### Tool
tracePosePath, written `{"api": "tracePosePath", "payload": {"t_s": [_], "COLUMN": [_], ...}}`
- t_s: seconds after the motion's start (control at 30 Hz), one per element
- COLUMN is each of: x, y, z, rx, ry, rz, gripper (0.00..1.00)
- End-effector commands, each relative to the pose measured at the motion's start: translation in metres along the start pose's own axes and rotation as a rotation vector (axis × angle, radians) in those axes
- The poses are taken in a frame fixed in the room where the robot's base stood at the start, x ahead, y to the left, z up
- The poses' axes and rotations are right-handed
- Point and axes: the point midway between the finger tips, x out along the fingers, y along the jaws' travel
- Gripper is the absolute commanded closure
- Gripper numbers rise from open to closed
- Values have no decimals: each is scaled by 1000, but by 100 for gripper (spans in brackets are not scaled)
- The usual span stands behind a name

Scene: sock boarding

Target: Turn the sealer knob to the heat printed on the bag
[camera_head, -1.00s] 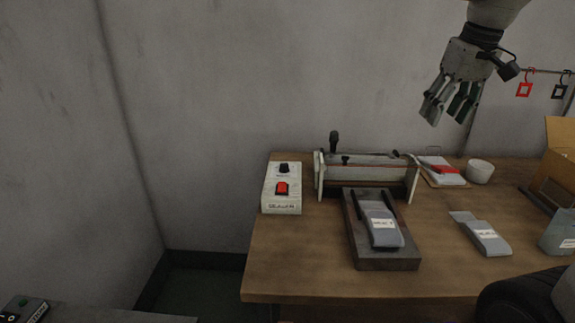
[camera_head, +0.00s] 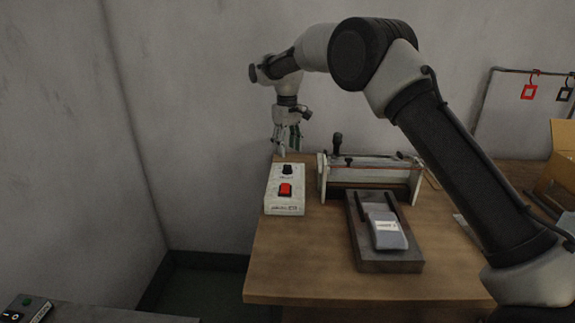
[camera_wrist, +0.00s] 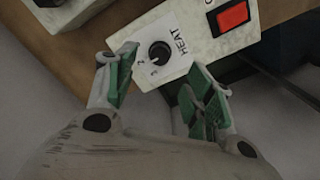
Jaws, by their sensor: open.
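The sealer control box (camera_head: 285,201) is white and stands at the left end of the bench. Its black knob (camera_head: 287,169) is at the back, behind a red switch (camera_head: 285,190). In the wrist view the knob (camera_wrist: 160,53) sits on a plate marked HEAT, with a few small figures around it. My gripper (camera_head: 287,150) is above the back end of the box, pointing down. In the wrist view my gripper (camera_wrist: 160,85) is open, fingers apart on either side of the knob, not touching it. The bag (camera_head: 387,230) lies on a dark block; its label is too small to read.
The sealer frame (camera_head: 370,178) with an upright black handle (camera_head: 338,142) stands just right of the box. The dark block (camera_head: 388,264) lies in front of it. A cardboard box (camera_head: 563,155) is at the far right. The bench's front left is clear.

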Motion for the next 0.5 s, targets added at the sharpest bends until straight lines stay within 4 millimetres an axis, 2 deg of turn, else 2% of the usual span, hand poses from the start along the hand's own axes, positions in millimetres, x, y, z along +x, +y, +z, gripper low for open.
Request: {"api": "tracePosePath", "payload": {"t_s": [0.3,0.5], "x": [52,68], "y": [0,1], "z": [1,1], "rx": [1,2], "ry": [-2,-1], "rz": [0,0], "gripper": [47,47]}}
